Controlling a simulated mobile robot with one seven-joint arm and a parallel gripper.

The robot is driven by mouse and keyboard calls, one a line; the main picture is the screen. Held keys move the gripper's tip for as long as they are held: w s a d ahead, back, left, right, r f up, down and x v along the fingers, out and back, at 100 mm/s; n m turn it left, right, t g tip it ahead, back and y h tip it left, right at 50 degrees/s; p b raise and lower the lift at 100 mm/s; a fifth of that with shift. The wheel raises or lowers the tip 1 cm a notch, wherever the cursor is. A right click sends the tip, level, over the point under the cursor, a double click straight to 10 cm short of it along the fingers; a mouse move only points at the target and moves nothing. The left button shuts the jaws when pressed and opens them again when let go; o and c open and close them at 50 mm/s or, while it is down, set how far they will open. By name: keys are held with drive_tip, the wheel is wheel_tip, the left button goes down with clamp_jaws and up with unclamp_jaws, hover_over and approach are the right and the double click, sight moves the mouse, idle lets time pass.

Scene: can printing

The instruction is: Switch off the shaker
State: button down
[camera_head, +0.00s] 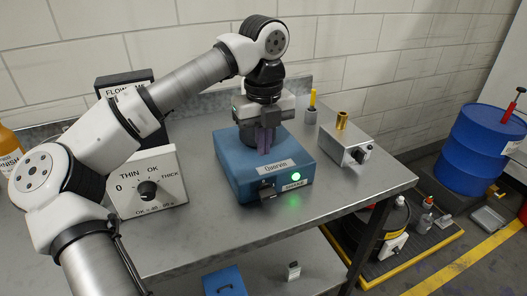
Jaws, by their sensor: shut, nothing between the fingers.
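My gripper (264,150) points down over the top of the shaker, behind the switch. Its fingers are shut with nothing between them. The gripper hides part of the shaker's top and whatever stands behind it. I cannot tell whether the fingertips touch the shaker.
A viscosity gauge box (148,186) with a knob stands left of the shaker. A grey box (343,140) with a brass cup and a yellow-handled tool (312,105) stand to the right. The table front (240,231) is clear. A blue drum (482,150) stands on the floor.

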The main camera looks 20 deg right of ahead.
sight(263, 195)
wheel_tip(263, 195, down, 12)
drive_tip(key=p, duration=0.3)
drive_tip(key=shift+f+b, duration=0.2)
drive_tip(key=shift+b, duration=0.2)
drive_tip(key=shift+a+r+h, duration=0.1)
drive_tip(key=shift+h, duration=0.3)
drive_tip(key=shift+a+h+b, duration=0.15)
drive_tip(key=shift+h+b, duration=0.25)
drive_tip(key=shift+b, duration=0.55)
